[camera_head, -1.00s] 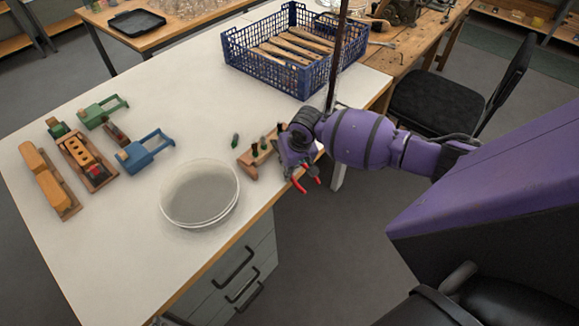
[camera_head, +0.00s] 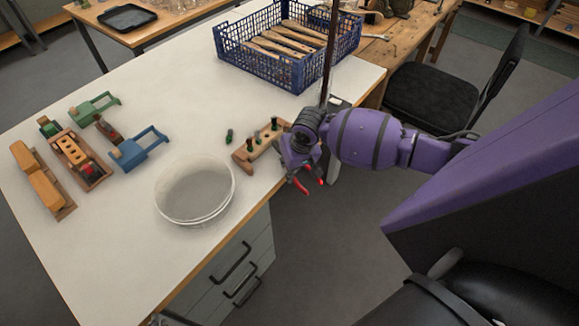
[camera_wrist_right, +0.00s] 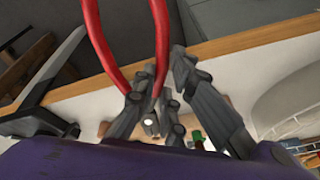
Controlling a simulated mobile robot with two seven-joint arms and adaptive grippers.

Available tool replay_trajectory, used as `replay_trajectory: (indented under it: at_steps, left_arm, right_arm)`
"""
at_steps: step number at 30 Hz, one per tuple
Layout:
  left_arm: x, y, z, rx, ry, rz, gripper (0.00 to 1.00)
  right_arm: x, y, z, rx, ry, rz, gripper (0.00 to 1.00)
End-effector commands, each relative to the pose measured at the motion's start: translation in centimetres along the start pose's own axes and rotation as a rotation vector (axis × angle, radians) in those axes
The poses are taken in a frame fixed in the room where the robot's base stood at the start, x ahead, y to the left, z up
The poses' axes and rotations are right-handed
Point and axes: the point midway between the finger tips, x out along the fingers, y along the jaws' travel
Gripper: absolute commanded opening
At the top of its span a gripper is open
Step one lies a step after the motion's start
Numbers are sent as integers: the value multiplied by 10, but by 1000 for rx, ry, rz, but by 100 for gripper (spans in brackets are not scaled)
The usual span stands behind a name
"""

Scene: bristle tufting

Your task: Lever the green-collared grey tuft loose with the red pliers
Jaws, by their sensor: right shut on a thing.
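My right gripper (camera_head: 304,165) is shut on the red pliers (camera_head: 303,186) at the table's near right edge. Their two red handles also show in the right wrist view (camera_wrist_right: 96,45), reaching up past the dark gripper fingers (camera_wrist_right: 152,88). The pliers' jaws are hard to make out. A wooden block (camera_head: 243,158) with several dark upright tufts lies just left of the gripper. A small dark green piece (camera_head: 229,136) lies left of the block. A green collar (camera_wrist_right: 198,137) shows beside the fingers in the right wrist view; its grey tuft is not clear. My left gripper is out of view.
A round whitish bowl (camera_head: 195,190) stands left of the block near the front edge. A blue crate (camera_head: 256,68) with wooden pieces stands behind. Wooden and coloured toy-like parts, among them a blue one (camera_head: 138,150), lie at the left. The middle of the table (camera_head: 190,105) is clear.

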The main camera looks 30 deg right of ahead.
Motion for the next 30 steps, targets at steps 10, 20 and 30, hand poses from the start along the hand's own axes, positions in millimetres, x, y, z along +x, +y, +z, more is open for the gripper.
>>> replay_trajectory:
  at_steps: [10, 20, 30]
  left_arm:
    - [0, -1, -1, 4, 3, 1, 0]
    - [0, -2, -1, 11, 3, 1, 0]
    - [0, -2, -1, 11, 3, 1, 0]
  right_arm:
    - [-5, 3, 8, -1, 3, -1, 0]
    - [-8, 6, 15, -1, 3, -1, 0]
    - [-20, 4, 12, -1, 6, -2, 0]
